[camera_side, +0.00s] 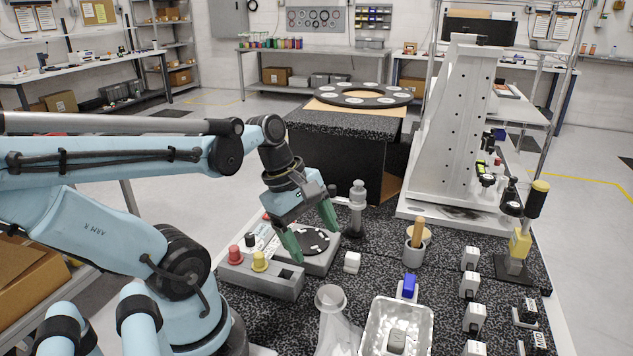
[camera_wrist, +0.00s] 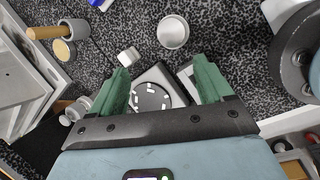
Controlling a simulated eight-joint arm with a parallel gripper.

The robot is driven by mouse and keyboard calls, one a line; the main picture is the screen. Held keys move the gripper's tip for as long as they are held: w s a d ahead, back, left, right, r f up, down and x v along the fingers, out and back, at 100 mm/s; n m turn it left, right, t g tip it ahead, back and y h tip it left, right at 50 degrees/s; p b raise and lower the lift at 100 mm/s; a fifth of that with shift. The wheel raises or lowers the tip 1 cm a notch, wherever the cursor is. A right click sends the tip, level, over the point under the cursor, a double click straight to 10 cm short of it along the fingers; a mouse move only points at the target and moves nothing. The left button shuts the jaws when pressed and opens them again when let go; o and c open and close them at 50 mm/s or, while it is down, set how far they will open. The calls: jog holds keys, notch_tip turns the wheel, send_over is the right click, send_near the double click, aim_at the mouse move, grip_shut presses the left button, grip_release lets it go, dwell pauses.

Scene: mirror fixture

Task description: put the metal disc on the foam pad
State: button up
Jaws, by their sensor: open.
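I cannot single out the metal disc or the foam pad with certainty. A black round plate with white marks (camera_side: 311,241) lies on a grey block; it also shows between my fingers in the wrist view (camera_wrist: 150,96). A round silver-rimmed piece (camera_wrist: 173,32) stands beyond it in the wrist view. In the side view a shiny tray (camera_side: 425,318) holds a small dark grey piece (camera_side: 397,341). My gripper (camera_side: 313,243) is open with green fingers, above or beside the black plate; contact is unclear. It also shows in the wrist view (camera_wrist: 165,79), empty.
A grey box with red and yellow knobs (camera_side: 280,285) is close in front of the gripper. A white cube (camera_side: 352,262), a cup with a wooden handle (camera_side: 414,256) and a grey post (camera_side: 357,205) stand nearby. A tall pale bracket (camera_side: 462,125) rises behind.

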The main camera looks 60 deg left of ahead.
jog(key=w+d+r+m+t+y, duration=0.1)
jog(key=w+d+m+t, duration=0.1)
jog(key=m, duration=0.8)
jog(key=w+d+r+m+t+y, duration=0.1)
jog(key=w+d+m, duration=0.2)
jog(key=m, duration=0.8)
jog(key=shift+w+d+t, duration=0.15)
jog(key=shift+w+t, duration=0.25)
jog(key=shift+w, duration=0.4)
